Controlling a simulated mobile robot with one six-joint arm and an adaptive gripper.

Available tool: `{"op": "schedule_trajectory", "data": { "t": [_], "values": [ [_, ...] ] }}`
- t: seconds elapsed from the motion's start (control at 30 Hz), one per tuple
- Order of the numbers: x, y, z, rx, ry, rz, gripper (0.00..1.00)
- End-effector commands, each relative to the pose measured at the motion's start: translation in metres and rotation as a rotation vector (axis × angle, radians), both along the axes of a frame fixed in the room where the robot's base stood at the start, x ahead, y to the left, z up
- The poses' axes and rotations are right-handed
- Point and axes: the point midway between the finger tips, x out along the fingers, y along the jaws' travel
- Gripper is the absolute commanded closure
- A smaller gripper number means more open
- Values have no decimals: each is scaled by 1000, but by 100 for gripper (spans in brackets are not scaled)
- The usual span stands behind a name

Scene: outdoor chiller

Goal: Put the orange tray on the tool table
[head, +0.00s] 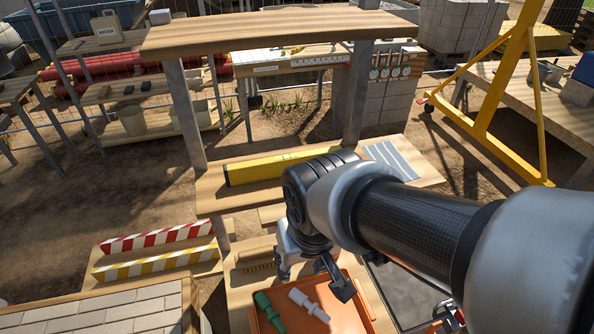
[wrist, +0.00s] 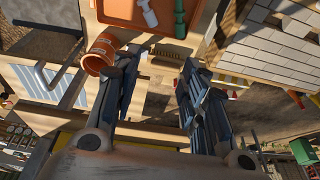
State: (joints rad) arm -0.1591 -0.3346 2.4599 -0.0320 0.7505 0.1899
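The orange tray (head: 350,308) lies on a wooden surface at the bottom of the head view, with a green fitting (head: 269,312) and a white fitting (head: 308,304) in it; its near part is cut off. It also shows at the top of the wrist view (wrist: 122,13). My gripper (head: 312,276) is at the tray's far edge in the head view. In the wrist view its two dark fingers (wrist: 160,65) are apart, with nothing held between them. I cannot tell whether a finger touches the tray. Which bench is the tool table is not clear.
A yellow level (head: 265,168) and a grey ribbed sheet (head: 393,160) lie on a raised shelf beyond my gripper. A yellow frame (head: 500,95) and a wooden table (head: 540,105) stand at right.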

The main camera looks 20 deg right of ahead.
Motion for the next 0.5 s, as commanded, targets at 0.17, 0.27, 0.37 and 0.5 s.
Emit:
{"op": "schedule_trajectory", "data": {
  "t": [0.17, 0.27, 0.37, 0.5],
  "values": [
    [-41, -28, 39, -9, -95, -5, 60],
    [-57, -36, 47, -18, -124, -2, 60],
    [-66, -39, 51, -23, -138, 1, 60],
    [-69, -40, 53, -26, -142, 4, 60]
  ]
}}
